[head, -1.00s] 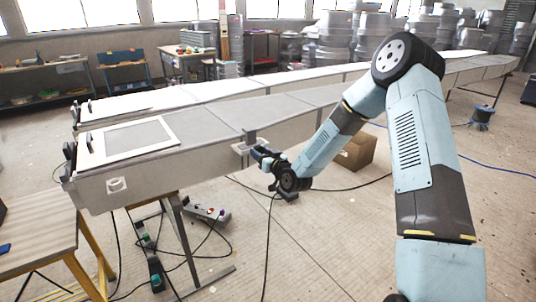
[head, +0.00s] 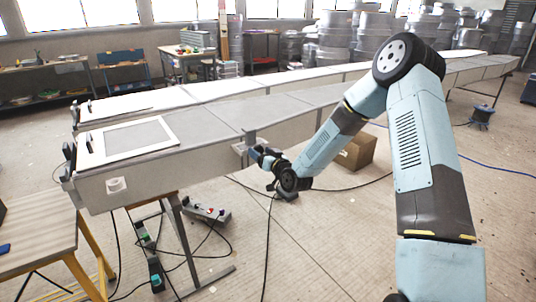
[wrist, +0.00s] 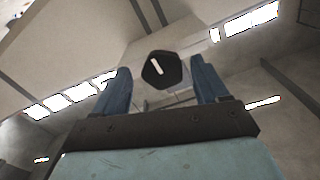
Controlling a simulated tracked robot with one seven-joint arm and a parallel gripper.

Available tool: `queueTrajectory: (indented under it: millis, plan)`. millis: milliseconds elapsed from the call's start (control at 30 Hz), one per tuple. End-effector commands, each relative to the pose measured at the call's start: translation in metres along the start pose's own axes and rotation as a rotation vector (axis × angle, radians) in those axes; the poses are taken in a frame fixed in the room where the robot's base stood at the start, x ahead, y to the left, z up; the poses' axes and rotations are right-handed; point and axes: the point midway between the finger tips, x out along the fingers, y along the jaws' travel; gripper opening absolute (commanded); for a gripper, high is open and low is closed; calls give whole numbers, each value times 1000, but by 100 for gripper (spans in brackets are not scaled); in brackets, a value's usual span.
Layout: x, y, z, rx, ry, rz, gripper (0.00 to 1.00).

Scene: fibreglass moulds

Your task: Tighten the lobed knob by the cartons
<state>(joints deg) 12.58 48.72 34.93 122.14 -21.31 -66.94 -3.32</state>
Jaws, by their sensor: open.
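A dark lobed knob (wrist: 158,72) with a white line on its face shows in the wrist view. It sits on a pale fitting and lies between the two blue fingers of my gripper (wrist: 161,82). The fingers are apart, with a visible gap on each side of the knob. In the head view my gripper (head: 257,151) is at the side of the near long mould (head: 165,175), by a small pale bracket (head: 241,148). The knob itself cannot be made out there. A brown carton (head: 361,153) stands on the floor behind my arm, partly hidden.
A second long mould (head: 225,88) runs behind the near one. A wooden table (head: 35,245) stands at the lower left. Cables and a power strip (head: 207,212) lie on the floor below the mould. The floor at the lower middle is mostly clear.

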Motion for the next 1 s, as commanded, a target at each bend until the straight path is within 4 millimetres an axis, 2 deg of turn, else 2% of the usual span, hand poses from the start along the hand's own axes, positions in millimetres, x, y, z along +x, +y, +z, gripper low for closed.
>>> queueTrajectory:
  millis: [233, 367, 800, 1000]
  plan:
    - [-2, -1, 0, 0, -1, -2, 73]
    - [-15, -1, 0, -1, -2, -2, 73]
    - [-98, 1, 1, 0, -3, 1, 73]
    - [-125, 1, 1, 0, -1, 0, 73]
